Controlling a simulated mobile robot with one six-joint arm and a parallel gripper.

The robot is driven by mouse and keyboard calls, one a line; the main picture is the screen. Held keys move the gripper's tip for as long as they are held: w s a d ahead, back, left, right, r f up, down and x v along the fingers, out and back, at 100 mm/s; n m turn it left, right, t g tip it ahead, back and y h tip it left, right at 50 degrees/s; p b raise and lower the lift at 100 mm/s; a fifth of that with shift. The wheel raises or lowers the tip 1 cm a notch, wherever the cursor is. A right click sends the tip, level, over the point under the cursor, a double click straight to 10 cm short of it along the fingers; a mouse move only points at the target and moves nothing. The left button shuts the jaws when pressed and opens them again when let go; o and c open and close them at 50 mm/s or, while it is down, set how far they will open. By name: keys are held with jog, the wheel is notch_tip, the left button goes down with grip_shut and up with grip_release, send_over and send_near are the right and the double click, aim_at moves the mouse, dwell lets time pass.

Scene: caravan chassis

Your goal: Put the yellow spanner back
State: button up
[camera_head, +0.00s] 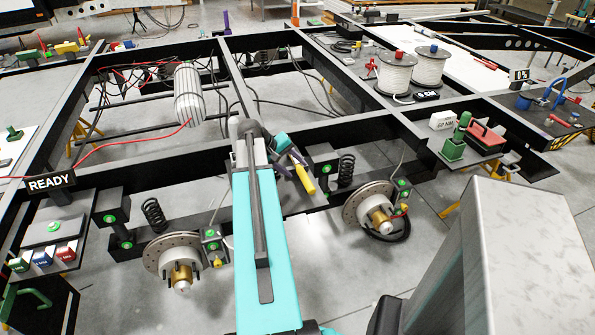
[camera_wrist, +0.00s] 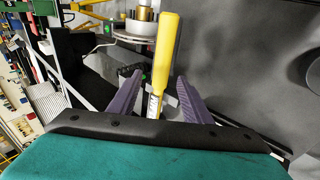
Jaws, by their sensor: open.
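The spanner has a yellow handle (camera_head: 303,179) and shows near the middle of the head view, by the dark chassis beam beyond my teal arm. In the wrist view, the yellow handle (camera_wrist: 166,50) points up the picture and its metal shank (camera_wrist: 155,104) runs down between the purple fingers of my gripper (camera_wrist: 160,86). The fingers stand open, one on each side of the shank, with small gaps visible. The spanner's far end is hidden behind the dark wrist housing. In the head view my gripper (camera_head: 289,168) is partly hidden by the arm.
Brake discs (camera_head: 370,205) (camera_head: 172,255) and coil springs (camera_head: 346,170) flank the arm. The dark chassis beam (camera_head: 410,140) runs across. Loose cables hang inside the frame.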

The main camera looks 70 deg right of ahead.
jog(key=b+v, duration=0.1)
jog(key=v, duration=0.8)
jog(key=shift+a+r, duration=0.2)
jog(key=shift+r, duration=0.1)
jog(key=shift+w, duration=0.25)
